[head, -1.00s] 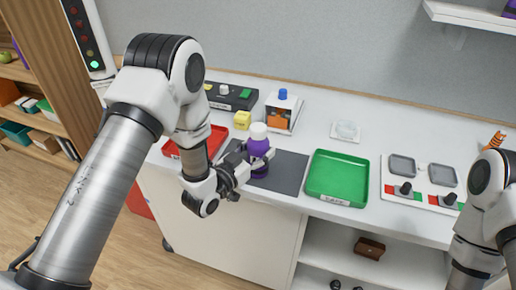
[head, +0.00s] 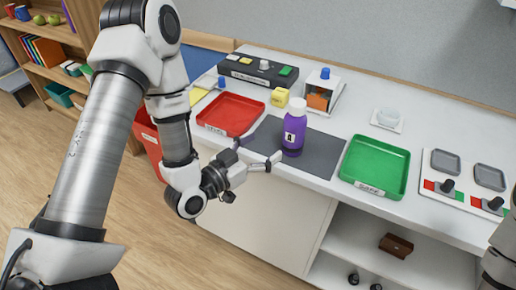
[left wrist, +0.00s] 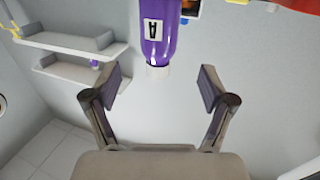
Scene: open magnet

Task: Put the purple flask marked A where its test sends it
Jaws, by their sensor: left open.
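The purple flask (head: 295,132) with a white cap and a label marked A stands upright on the dark grey mat (head: 255,137). My left gripper (head: 257,152) is open and empty at the mat's front left, with its fingers pointing toward the flask and apart from it. In the left wrist view the flask (left wrist: 153,30) appears upside down at the top, its label A visible, beyond the open left fingers (left wrist: 162,78). A red tray (head: 232,112) lies left of the mat and a green tray (head: 376,166) right of it; their label text is too small to read surely. My right gripper is out of view.
A white dish (head: 389,118) and a panel with grey pads (head: 462,180) are at the right.

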